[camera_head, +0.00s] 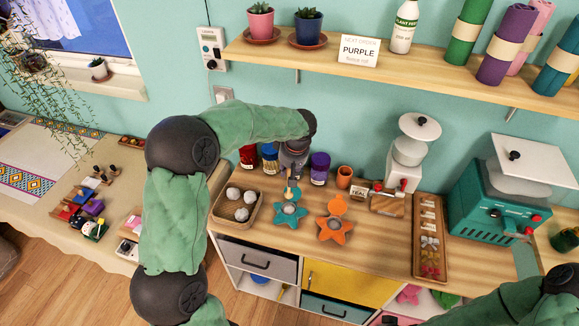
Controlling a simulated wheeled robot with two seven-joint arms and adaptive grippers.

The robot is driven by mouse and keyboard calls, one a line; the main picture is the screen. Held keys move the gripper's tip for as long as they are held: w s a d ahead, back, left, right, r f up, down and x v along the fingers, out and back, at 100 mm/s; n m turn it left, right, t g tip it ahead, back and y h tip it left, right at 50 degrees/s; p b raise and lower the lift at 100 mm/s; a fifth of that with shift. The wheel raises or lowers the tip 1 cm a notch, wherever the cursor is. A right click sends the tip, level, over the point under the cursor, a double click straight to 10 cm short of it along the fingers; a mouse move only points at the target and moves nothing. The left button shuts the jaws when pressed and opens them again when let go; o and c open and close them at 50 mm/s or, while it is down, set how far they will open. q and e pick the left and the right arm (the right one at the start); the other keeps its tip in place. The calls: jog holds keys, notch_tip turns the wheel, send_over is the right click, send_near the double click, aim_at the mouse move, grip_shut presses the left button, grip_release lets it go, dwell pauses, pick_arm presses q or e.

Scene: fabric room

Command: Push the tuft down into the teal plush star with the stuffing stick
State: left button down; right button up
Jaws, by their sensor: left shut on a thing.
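The teal plush star (290,221) lies on the wooden counter, left of an orange star. A pale tuft (290,208) shows at its middle; how deep it sits is too small to tell. My left gripper (293,168) points down above the star and is shut on the stuffing stick (290,188). The light wooden stick hangs roughly upright over the star's middle; I cannot tell whether its lower end touches the tuft. My right arm shows at the lower right, but its gripper is out of view.
A tray (216,214) with several white tufts stands left of the star. The orange star (334,232) lies close on its right. Jars (319,168) and an orange cup (344,177) stand behind. A long wooden tray (416,255) and a teal machine (490,205) are farther right.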

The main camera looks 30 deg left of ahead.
aim_at(289, 189)
pick_arm(q)
jog(key=shift+f+b, duration=1.2)
jog(key=shift+f, duration=1.65)
jog(key=shift+s, duration=0.1)
jog(key=shift+s+d+b, duration=0.15)
jog(key=shift+b, duration=0.25)
jog(key=shift+f+b, duration=1.85)
jog(key=shift+b, duration=0.05)
